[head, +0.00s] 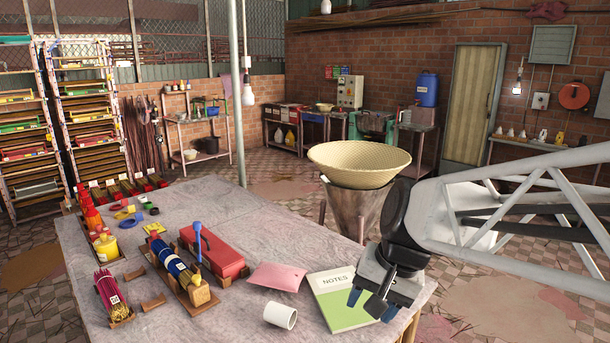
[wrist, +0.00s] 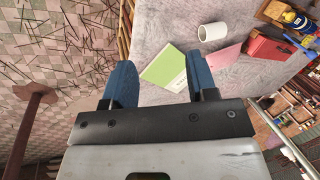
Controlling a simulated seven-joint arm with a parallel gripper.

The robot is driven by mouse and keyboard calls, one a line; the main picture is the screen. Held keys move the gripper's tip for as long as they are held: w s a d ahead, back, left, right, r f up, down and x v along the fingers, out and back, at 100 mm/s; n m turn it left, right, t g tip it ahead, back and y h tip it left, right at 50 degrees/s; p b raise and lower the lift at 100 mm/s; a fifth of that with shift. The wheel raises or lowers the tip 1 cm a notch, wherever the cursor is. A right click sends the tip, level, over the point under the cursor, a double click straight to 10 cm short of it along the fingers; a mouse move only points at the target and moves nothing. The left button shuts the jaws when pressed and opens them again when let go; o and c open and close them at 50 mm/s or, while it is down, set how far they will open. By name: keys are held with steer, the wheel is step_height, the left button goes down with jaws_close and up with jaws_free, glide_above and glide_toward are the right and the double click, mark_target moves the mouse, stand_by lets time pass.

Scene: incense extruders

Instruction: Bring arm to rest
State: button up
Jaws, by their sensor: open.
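My gripper (head: 368,304) is at the right end of the cloth-covered table (head: 130,318), over the notes book's right edge. In the wrist view its two blue fingers (wrist: 160,80) are spread apart with nothing between them but the view of the book and table edge. The arm comes in from the right of the head view. The green and white notes book (head: 340,300) lies flat on the table, partly behind the gripper; it also shows in the wrist view (wrist: 166,68).
A white mug (head: 280,316) lies on its side left of the book. A pink pouch (head: 277,277), a red toolbox (head: 213,252) and a blue and gold extruder (head: 178,268) are farther left. A woven basket (head: 360,160) sits on a metal funnel behind the table.

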steer(key=s+d+f+n+t+h, duration=0.1)
steer(key=s+d+f+n+h, duration=0.1)
steer(key=s+d, duration=0.5)
steer(key=s+n+h, duration=0.1)
steer(key=s, duration=0.2)
steer(key=shift+d+h, duration=0.2)
steer(key=shift+h, duration=0.1)
stand_by(0.9)
